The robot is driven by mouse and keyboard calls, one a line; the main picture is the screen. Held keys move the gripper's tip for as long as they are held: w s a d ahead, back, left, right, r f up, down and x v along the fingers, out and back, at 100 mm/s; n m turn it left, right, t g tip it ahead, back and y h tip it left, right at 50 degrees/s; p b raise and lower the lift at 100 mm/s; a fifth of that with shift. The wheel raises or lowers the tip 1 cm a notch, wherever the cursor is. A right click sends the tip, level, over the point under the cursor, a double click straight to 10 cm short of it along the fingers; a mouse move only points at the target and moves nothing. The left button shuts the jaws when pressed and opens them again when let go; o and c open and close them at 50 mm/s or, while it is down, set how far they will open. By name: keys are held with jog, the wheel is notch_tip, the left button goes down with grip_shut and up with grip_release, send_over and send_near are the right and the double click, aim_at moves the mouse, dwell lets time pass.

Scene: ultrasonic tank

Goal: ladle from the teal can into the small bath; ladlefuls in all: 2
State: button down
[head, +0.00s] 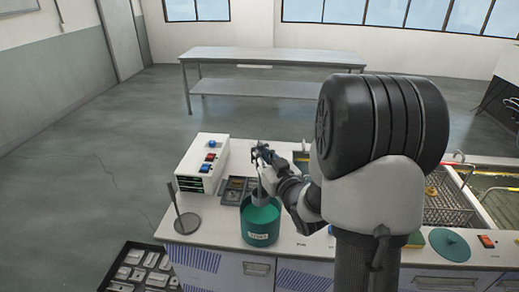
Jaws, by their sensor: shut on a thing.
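The teal can (261,236) stands on the near part of the counter, with a pale label on its front. My gripper (263,158) is above the can and shut on a grey ladle (260,191). The ladle hangs down into or just over the can's mouth; its lower end is hard to make out and I cannot tell if it holds liquid. A small grey bath or tray (225,198) with compartments sits just behind and left of the can; I cannot tell for certain that it is the small bath. My arm hides much of the counter's middle.
A white control box (203,160) with switches stands at the counter's back left. A thin upright stand (184,220) is left of the can. Larger tanks with a wire basket (446,211) and a teal disc (449,245) are at the right. A crate of parts (140,268) is on the floor.

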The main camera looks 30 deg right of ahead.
aim_at(261, 145)
jog(key=shift+f+b, duration=6.8)
jog(key=shift+f, duration=0.35)
notch_tip(261, 145, up, 18)
jog(key=p, duration=1.1)
jog(key=shift+f, duration=0.25)
